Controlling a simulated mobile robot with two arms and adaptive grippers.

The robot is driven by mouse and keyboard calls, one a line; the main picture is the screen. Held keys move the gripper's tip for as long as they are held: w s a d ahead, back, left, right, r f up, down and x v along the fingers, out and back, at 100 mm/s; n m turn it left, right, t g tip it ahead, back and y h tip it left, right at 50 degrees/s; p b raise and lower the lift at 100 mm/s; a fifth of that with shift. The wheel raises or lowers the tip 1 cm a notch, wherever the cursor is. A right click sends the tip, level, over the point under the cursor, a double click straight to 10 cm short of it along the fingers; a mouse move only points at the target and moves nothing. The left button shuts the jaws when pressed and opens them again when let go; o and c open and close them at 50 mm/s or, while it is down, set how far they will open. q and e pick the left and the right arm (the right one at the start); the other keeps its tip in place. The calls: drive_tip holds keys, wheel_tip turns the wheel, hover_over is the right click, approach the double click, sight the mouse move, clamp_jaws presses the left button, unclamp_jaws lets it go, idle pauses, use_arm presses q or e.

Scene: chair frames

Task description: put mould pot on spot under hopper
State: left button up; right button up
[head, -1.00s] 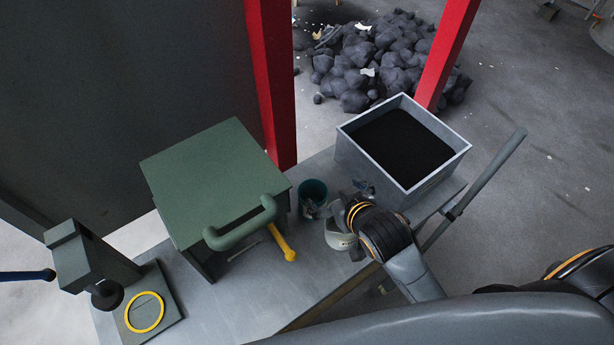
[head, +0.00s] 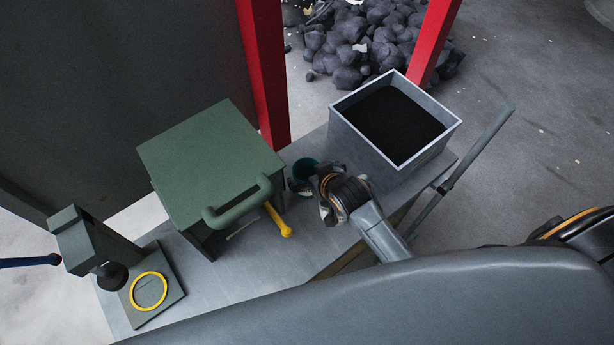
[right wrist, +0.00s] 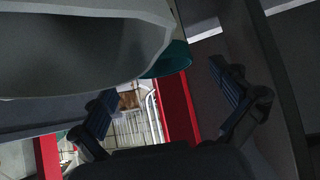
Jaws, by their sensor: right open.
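The teal mould pot (head: 304,168) stands on the grey bench, between the green box and the grey bin. My right gripper (head: 308,187) is open at the pot's near side and partly hides it. In the right wrist view a teal piece of the pot (right wrist: 172,60) shows above and between the spread fingers (right wrist: 168,108). I cannot tell whether they touch it. The green box (head: 205,155), which may be the hopper, stands on legs with a thick handle and a yellow lever (head: 279,221). The space under it is mostly hidden. My left gripper is not in view.
A yellow ring (head: 149,274) lies on a plate below a dark press-like stand (head: 85,242) at the bench's left end. The grey bin (head: 440,141) holds black material. Red posts (head: 264,70) rise behind. The bench (head: 225,275) is bare in front of the green box.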

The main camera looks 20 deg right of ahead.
sight(308, 171)
drive_tip(key=x, duration=0.3)
drive_tip(key=shift+w+a+p, duration=0.1)
drive_tip(key=shift+p, duration=0.25)
drive_tip(key=shift+w+f, duration=0.25)
drive_tip(key=shift+f, duration=0.1)
